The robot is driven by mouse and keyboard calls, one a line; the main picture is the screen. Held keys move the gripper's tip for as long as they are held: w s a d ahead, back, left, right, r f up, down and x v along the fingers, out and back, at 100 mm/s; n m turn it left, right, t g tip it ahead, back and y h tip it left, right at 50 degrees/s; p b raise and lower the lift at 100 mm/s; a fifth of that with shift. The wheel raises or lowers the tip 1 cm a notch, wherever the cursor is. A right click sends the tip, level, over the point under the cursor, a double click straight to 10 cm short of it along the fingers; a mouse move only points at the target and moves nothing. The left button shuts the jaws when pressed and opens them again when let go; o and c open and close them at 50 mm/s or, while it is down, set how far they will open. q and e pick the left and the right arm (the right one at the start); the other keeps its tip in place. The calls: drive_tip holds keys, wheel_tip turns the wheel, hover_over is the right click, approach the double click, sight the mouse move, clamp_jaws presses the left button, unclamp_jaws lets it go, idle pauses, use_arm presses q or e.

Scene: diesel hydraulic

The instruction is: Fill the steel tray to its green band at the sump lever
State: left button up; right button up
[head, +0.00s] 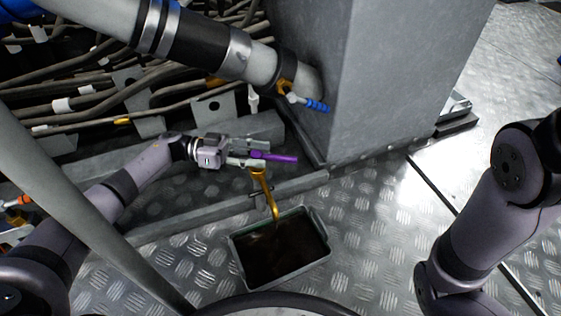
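The steel tray (238,262) stands on the tread-plate floor and holds dark liquid. I cannot make out the green band or the exact level against it. A brass spout (266,192) comes down over the tray's back edge; I cannot tell whether liquid is running from it. A lever with a purple handle (275,156), apparently the sump lever, sits above the spout and points right. My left gripper (242,159) is at the handle's left end, its fingers close to or touching it. Whether they are shut on it is unclear. My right arm shows at the right; its gripper is out of view.
A blue-handled lever (317,104) sits higher up by a large pipe (258,62). A grey metal housing (395,75) rises behind the tray at right. Cables (75,95) run across the back left. The floor (375,225) right of the tray is clear.

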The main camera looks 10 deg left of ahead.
sight(281, 156)
use_arm(q)
drive_tip(key=d+b, duration=0.1)
drive_tip(key=d, duration=0.3)
drive_tip(key=shift+w+d+f+b, duration=0.2)
drive_tip(key=shift+d+b, duration=0.1)
drive_tip(key=shift+b, duration=0.1)
drive_tip(key=shift+d+r, duration=0.2)
drive_tip(key=shift+d, duration=0.5)
clamp_jaws()
